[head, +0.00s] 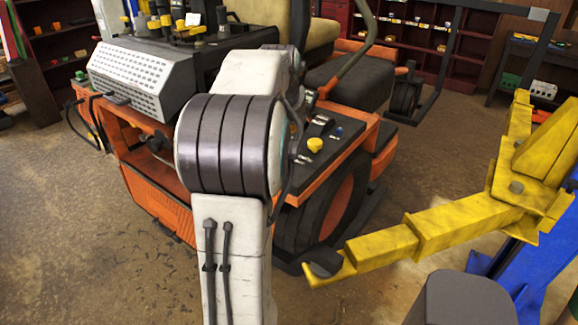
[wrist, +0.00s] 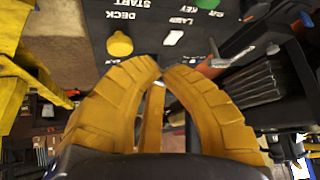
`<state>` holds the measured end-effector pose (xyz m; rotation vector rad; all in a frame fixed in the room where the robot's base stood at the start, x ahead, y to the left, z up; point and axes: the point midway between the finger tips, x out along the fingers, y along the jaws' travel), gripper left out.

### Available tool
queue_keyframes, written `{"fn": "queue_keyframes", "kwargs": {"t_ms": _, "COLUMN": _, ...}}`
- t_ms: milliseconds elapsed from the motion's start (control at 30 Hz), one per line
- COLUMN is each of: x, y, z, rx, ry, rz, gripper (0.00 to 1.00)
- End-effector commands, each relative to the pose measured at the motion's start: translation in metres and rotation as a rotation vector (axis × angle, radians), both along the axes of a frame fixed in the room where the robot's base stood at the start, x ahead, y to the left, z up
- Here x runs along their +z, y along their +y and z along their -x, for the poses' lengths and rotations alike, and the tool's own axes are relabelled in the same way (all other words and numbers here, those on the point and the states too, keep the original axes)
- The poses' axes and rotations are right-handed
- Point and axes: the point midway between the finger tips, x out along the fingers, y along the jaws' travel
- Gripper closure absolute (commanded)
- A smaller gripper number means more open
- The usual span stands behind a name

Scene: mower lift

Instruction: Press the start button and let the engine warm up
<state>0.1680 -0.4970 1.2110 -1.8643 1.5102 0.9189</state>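The mower's dark control panel (head: 345,150) is on the orange mower, right of my arm in the head view. In the wrist view, the panel (wrist: 140,23) carries white labels including START, DECK, LAMP and KEY. A yellow knob (wrist: 120,43) is by the DECK label, and a white switch (wrist: 173,37) is by LAMP. A green button (wrist: 207,3) is cut off by the top edge. Which control START marks is unclear. My gripper (wrist: 161,69) has its yellow fingertips together, with nothing seen between them, just below these controls in the picture. The head view hides it behind my arm.
A yellow lift arm (head: 420,235) reaches in from the right beside the mower's wheel (head: 325,205). Shelves (head: 415,30) line the back. Open floor (head: 60,240) lies at left.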

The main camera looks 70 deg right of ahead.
Motion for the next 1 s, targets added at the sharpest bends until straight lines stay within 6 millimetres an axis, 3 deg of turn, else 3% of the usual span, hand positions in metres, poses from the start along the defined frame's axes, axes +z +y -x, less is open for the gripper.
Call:
{"fn": "queue_keyframes", "kwargs": {"t_ms": 700, "x": -0.074, "y": 0.000, "z": 0.000, "rx": 0.000, "ry": 0.000, "rz": 0.000, "gripper": 1.00}}
{"fn": "queue_keyframes", "kwargs": {"t_ms": 1000, "x": -0.083, "y": 0.000, "z": 0.000, "rx": 0.000, "ry": 0.000, "rz": 0.000, "gripper": 1.00}}
